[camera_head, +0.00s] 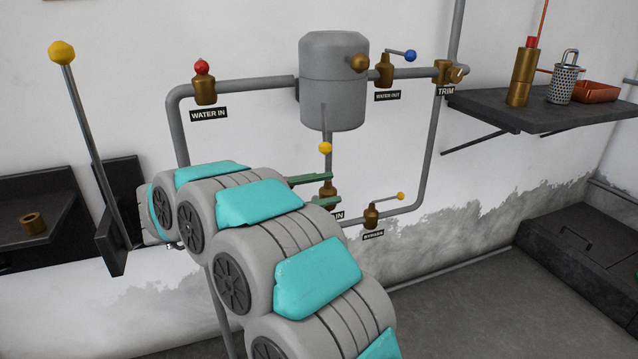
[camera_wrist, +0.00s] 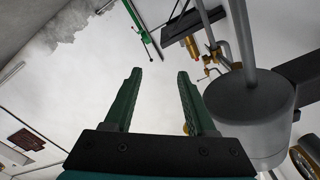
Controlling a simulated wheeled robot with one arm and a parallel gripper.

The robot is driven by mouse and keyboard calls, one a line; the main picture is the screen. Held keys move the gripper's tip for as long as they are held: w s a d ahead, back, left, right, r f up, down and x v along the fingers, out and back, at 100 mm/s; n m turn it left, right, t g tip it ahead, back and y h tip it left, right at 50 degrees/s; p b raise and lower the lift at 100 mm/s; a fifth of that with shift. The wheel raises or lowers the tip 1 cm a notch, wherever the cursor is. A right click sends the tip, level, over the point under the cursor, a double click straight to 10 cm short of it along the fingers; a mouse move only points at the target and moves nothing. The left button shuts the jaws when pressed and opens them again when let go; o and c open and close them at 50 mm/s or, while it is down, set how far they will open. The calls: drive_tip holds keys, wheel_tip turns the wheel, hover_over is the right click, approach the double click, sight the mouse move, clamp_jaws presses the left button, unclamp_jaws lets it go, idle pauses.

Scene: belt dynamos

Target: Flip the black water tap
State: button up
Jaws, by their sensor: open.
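No tap with a black handle shows. The taps in the head view are brass: the WATER IN tap (camera_head: 204,89) with a red knob, the WATER OUT tap (camera_head: 384,70) with a blue-knobbed lever, and the TRIM valve (camera_head: 447,72). A lower yellow-knobbed tap (camera_head: 371,215) has a hard-to-read label. Another yellow knob (camera_head: 325,148) stands above a tap partly hidden behind my gripper; its label is partly covered. My gripper (camera_head: 318,190) is open in front of that tap, below the tank; contact cannot be told. In the wrist view its green fingers (camera_wrist: 160,74) are apart with nothing between them.
A grey tank (camera_head: 334,100) hangs among grey wall pipes; in the wrist view the tank (camera_wrist: 250,112) is close right of the fingers. A dark shelf (camera_head: 540,118) holds a brass bottle, a mesh cup and an orange tray. A long yellow-knobbed lever (camera_head: 88,135) stands at left.

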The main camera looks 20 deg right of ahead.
drive_tip(key=shift+s+a+r, duration=0.1)
drive_tip(key=shift+s, duration=0.85)
drive_tip(key=shift+s+a+r, duration=0.1)
drive_tip(key=shift+s, duration=0.8)
